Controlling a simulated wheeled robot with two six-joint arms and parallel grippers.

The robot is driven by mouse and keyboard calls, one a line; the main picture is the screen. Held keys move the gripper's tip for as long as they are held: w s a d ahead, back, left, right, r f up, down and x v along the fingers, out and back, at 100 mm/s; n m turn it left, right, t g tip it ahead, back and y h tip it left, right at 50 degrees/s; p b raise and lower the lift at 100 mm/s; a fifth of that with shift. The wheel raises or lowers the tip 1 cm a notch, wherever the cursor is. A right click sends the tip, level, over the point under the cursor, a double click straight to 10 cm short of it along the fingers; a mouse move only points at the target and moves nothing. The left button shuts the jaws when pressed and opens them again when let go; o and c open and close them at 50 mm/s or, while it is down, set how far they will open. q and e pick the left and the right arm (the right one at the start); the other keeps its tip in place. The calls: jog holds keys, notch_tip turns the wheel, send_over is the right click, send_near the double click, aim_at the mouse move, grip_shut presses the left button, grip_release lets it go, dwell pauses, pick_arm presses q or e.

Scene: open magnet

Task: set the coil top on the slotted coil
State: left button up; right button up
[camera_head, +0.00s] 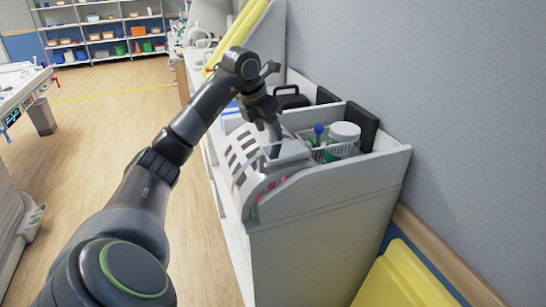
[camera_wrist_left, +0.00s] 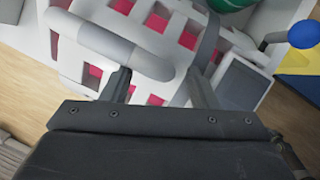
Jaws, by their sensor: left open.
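A white curved coil piece with rows of slots (camera_head: 243,158) sits on the shelf of the white cart. It fills much of the left wrist view (camera_wrist_left: 215,50), with pink-red showing through its slots and a grey rounded handle (camera_wrist_left: 105,42) across it. I cannot tell from these frames whether it is the coil top, the slotted coil or both together. My left gripper (camera_head: 274,135) points down over it, open. In the left wrist view the fingers (camera_wrist_left: 157,82) are apart at the handle's right end, with nothing clamped between them. My right gripper is not in view.
A wire basket with a white-lidded jar (camera_head: 345,133) and a blue-knobbed item (camera_head: 318,129) stands right of the coil. The white cart's end panel (camera_head: 325,230) and grey wall (camera_head: 440,100) bound the right side. A yellow item (camera_head: 400,280) lies below. Open floor (camera_head: 120,120) is at left.

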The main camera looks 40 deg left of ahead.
pick_arm(q)
jog(key=shift+w+f, duration=0.1)
jog(key=shift+f, duration=0.3)
jog(key=shift+c, duration=0.2)
jog(key=shift+r, duration=0.1)
grip_shut()
jog(key=shift+r, duration=0.2)
dwell(0.7)
